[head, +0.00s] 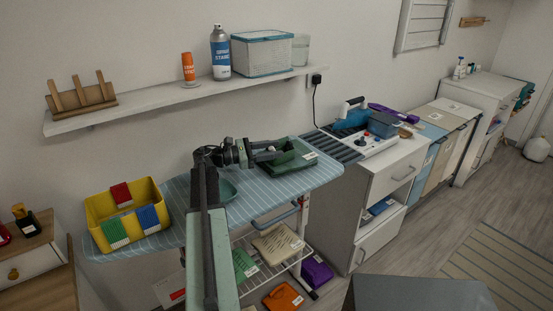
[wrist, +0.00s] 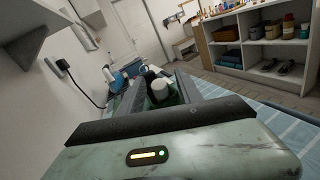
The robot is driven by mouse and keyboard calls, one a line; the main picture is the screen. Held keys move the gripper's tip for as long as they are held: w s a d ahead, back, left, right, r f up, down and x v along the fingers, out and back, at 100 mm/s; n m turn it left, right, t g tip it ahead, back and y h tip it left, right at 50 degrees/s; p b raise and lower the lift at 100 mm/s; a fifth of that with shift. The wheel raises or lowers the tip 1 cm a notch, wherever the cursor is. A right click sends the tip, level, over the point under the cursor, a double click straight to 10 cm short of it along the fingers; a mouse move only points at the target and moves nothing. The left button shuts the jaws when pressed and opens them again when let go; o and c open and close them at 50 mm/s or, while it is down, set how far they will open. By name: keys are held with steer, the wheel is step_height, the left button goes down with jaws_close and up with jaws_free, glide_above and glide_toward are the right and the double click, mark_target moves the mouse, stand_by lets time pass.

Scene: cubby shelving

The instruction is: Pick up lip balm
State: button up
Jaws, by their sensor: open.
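My gripper (head: 272,150) reaches over the ironing board to the dark green tray (head: 302,162) at its right part. In the wrist view my gripper (wrist: 161,84) is open, with its two dark fingers pointing away. A small white cylinder (wrist: 160,90), possibly the lip balm, shows between or just beyond the fingertips, with dark green around it. I cannot tell whether the fingers touch it. No label is readable on it. In the head view my gripper and the tray hide it.
A wall shelf (head: 150,108) with a spray can (head: 220,52) hangs above. A white cabinet (head: 385,180) stands to the right.

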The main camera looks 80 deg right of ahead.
jaws_close()
steer(key=shift+r, duration=0.1)
step_height(320, 180, up, 10)
steer(key=p, duration=1)
